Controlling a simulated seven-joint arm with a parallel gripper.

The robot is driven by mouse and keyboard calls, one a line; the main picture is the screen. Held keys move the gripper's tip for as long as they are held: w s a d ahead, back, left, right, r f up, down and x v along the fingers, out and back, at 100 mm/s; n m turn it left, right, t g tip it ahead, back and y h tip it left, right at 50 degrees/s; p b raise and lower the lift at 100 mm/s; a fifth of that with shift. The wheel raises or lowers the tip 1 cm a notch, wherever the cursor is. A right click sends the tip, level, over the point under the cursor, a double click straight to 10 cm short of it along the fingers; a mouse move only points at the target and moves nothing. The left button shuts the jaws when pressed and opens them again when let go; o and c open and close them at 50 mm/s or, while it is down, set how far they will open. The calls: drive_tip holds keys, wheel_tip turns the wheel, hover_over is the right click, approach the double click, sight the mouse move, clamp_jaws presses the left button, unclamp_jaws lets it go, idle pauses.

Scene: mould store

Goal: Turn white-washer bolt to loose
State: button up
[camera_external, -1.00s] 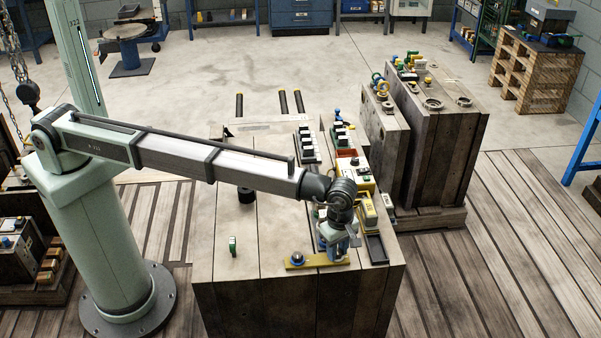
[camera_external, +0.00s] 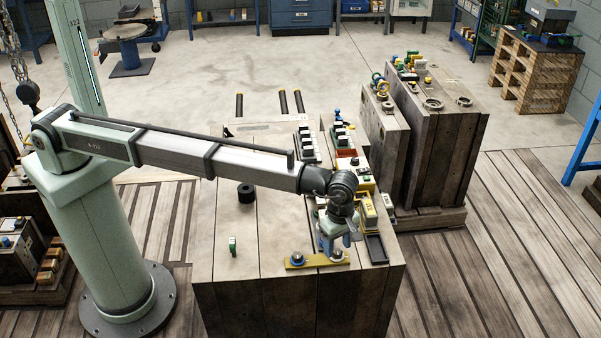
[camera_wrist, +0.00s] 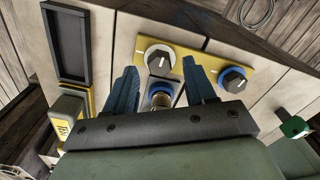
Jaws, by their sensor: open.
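The white-washer bolt (camera_wrist: 159,60) has a dark head with a pale pointer line on a white ring. It sits on a yellow plate (camera_wrist: 203,66); in the external view it is on the plate's right part (camera_external: 337,256). A blue-washer bolt (camera_wrist: 236,79) is on the same plate, to the right in the wrist view and to the left in the external view (camera_external: 298,257). My gripper (camera_wrist: 160,68) is open, its two blue fingers either side of the white-washer bolt in the picture. I cannot tell their height over it. Nothing is between the fingers' pads.
A black tray (camera_wrist: 67,45) and a yellow box (camera_wrist: 72,112) lie to the left in the wrist view. A small green piece (camera_external: 232,245) stands on the block top, left of the plate. A brass piece with a blue ring (camera_wrist: 160,95) shows between the fingers.

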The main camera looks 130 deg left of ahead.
sight(337, 251)
wheel_tip(337, 251, up, 11)
drive_tip(key=shift+r, duration=0.2)
idle(0.4)
